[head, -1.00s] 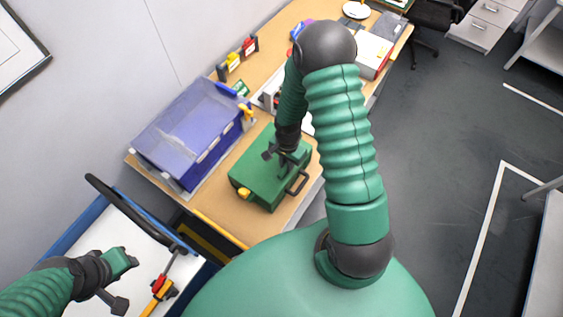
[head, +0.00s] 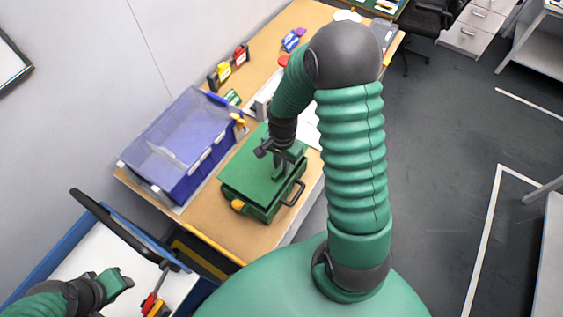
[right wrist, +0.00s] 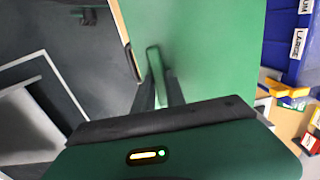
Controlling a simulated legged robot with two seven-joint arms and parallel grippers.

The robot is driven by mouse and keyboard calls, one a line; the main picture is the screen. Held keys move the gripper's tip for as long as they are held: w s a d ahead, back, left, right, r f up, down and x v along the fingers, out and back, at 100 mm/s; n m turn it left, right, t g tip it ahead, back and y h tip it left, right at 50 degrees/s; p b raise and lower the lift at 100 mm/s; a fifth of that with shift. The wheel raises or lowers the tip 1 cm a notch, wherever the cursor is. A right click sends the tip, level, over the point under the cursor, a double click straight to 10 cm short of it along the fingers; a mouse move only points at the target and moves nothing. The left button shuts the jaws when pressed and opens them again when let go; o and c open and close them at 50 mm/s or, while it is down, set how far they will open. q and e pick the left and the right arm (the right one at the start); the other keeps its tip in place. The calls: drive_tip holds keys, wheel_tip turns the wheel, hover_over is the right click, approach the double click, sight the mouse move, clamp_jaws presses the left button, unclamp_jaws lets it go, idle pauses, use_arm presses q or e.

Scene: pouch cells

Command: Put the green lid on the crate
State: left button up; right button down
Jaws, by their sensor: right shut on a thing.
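The green lid (head: 262,172) is a flat panel over the green crate (head: 262,211), a box with a yellow latch and a black handle on its sides. My right gripper (head: 280,172) is shut on the lid's raised grip from above. The right wrist view shows that grip (right wrist: 155,75) between the dark fingers (right wrist: 160,90), with the lid's green face (right wrist: 215,50) beside it. The lid lines up closely with the crate; I cannot tell whether it touches all round. My left gripper (head: 118,283) is low at the left, over a white surface; its fingers do not show clearly.
A blue bin (head: 180,150) with a clear cover stands on the wooden table (head: 215,205), left of the crate. Small coloured items (head: 230,68) lie farther back. A cart with a black handle (head: 115,228) is at the lower left. Open floor (head: 440,150) lies to the right.

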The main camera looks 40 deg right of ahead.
wheel_tip(320, 180, down, 4)
drive_tip(key=shift+f+b, duration=0.1)
drive_tip(key=shift+b, duration=0.95)
drive_tip(key=shift+s+p, duration=0.1)
drive_tip(key=shift+p, duration=0.4)
idle(0.5)
drive_tip(key=shift+f+b, duration=0.75)
drive_tip(key=shift+f, duration=0.25)
drive_tip(key=c, duration=1.3)
unclamp_jaws()
drive_tip(key=shift+r, duration=0.1)
wheel_tip(320, 180, up, 17)
hover_over(282, 174)
drive_tip(key=w+d, duration=0.1)
drive_tip(key=d, duration=0.1)
drive_tip(key=shift+w+a+f, duration=0.1)
drive_tip(key=shift+a+f, duration=0.1)
